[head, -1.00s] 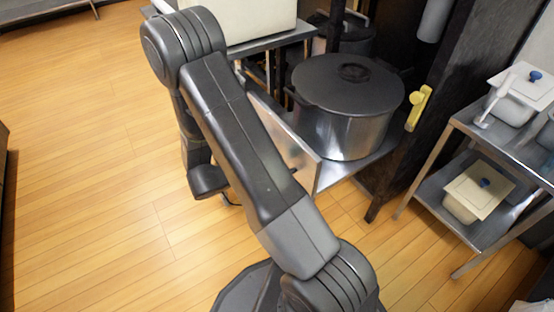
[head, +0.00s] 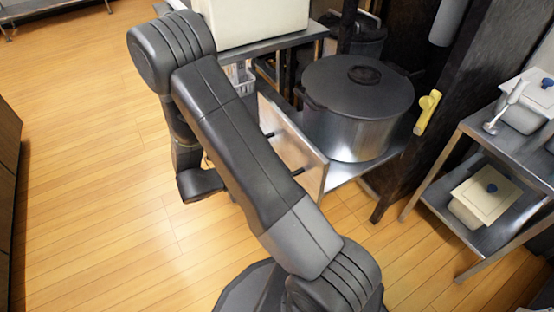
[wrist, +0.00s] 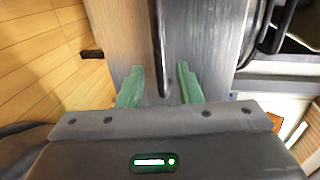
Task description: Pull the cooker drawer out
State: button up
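The cooker drawer stands out from under the counter, with its upright front panel (head: 312,165) facing my arm. A large lidded steel pot (head: 350,135) stands on its shelf. Two dark handle posts show on the panel in the head view, while the rest of the handle is hidden behind my arm. In the wrist view the dark bar handle (wrist: 160,45) runs down between the green fingers of my gripper (wrist: 160,88). The fingers are apart, with a gap on both sides of the bar. My gripper is hidden behind my arm in the head view.
A steel rack (head: 468,130) with lidded white containers stands at the right. A dark post with a yellow handle (head: 427,112) stands between it and the drawer. A white box (head: 255,20) sits on the counter behind. The wooden floor (head: 85,170) at the left is clear.

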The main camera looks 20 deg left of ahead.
jog(key=p+v, duration=0.1)
jog(key=v, duration=0.7)
jog(key=shift+s+p, duration=0.25)
jog(key=shift+p, duration=0.05)
jog(key=b+x, duration=0.3)
jog(key=x, duration=1.1)
jog(key=shift+w+r, duration=0.1)
jog(key=shift+w, duration=0.15)
